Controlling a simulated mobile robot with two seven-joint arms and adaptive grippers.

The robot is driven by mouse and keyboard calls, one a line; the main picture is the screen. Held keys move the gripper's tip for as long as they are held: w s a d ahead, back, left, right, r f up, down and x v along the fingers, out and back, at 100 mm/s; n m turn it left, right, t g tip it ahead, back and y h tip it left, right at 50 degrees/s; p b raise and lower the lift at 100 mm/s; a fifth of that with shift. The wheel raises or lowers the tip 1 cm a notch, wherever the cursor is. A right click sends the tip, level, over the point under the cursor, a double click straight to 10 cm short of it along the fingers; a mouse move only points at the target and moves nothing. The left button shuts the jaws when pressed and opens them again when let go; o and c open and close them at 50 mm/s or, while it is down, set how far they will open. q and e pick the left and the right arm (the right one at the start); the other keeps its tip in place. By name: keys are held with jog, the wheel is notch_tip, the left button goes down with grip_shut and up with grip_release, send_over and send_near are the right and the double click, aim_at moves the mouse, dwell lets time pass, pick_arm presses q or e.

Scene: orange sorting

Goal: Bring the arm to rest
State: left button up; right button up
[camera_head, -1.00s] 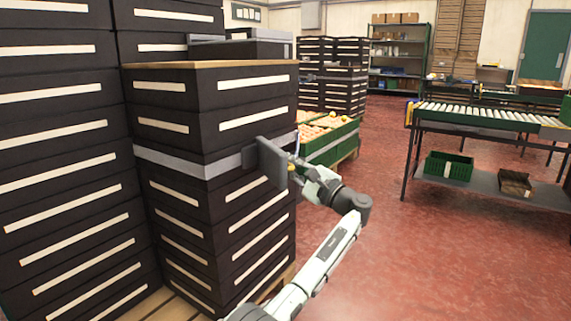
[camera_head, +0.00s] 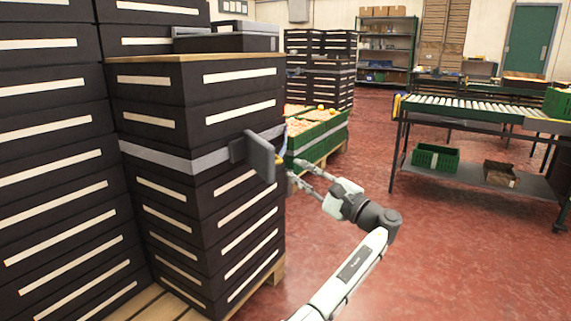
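A flat dark grey plate (camera_head: 259,156) stands out from the grey band around the stack. The fingertips are just right of this plate, with a small gap.
Green crates of oranges (camera_head: 318,135) stand on a pallet behind the gripper. A roller conveyor table (camera_head: 470,108) is at right, with a green crate (camera_head: 436,158) and a brown box (camera_head: 500,174) on its lower shelf. Red floor (camera_head: 450,250) is clear at lower right.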

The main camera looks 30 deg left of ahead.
pick_arm(q)
jog(key=shift+v, duration=1.05)
